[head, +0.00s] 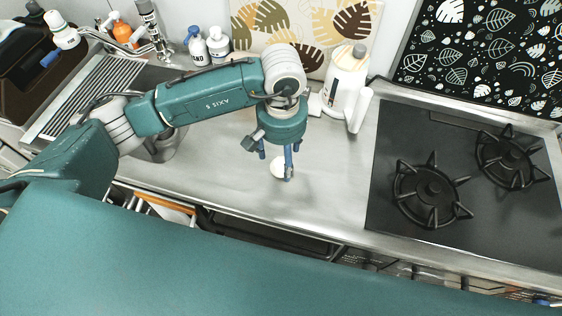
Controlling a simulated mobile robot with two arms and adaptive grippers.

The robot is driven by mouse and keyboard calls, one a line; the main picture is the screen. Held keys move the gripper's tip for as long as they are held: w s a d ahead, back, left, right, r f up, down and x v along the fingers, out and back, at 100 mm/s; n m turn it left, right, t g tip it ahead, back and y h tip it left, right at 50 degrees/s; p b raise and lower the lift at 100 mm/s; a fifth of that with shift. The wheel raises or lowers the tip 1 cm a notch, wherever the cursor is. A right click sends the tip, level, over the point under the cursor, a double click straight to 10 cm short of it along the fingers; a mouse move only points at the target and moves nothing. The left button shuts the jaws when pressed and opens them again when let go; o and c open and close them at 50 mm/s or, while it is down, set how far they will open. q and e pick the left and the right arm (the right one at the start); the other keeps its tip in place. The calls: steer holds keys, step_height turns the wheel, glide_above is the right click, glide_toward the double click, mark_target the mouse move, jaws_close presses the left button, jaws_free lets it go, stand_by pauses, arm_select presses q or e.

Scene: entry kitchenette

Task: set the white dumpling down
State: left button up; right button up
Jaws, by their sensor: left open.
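The white dumpling (277,167) is a small pale round thing on the steel counter (225,165), between the sink and the hob. My left gripper (276,170) points down right at the dumpling, with its blue fingers on either side of it. The gripper is open. One finger hides part of the dumpling, and I cannot tell whether either finger touches it. My right gripper does not show.
A black gas hob (395,140) lies to the right. A white bottle (345,82) stands behind the gripper near the leaf-patterned panel (318,28). The sink (160,148) is at the left, partly behind my arm. The counter in front of the hand is clear.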

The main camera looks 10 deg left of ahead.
mark_target(281, 162)
arm_select(q)
steer(key=shift+f+p, duration=0.3)
steer(key=shift+p, duration=0.05)
steer(key=f+p, duration=0.2)
steer(key=f, duration=0.1)
steer(key=shift+w+a+f, duration=0.2)
steer(key=shift+w+f, duration=0.1)
steer(key=shift+w, duration=0.1)
steer(key=shift+f, duration=0.5)
steer(key=shift+w, duration=0.1)
steer(key=c, duration=1.3)
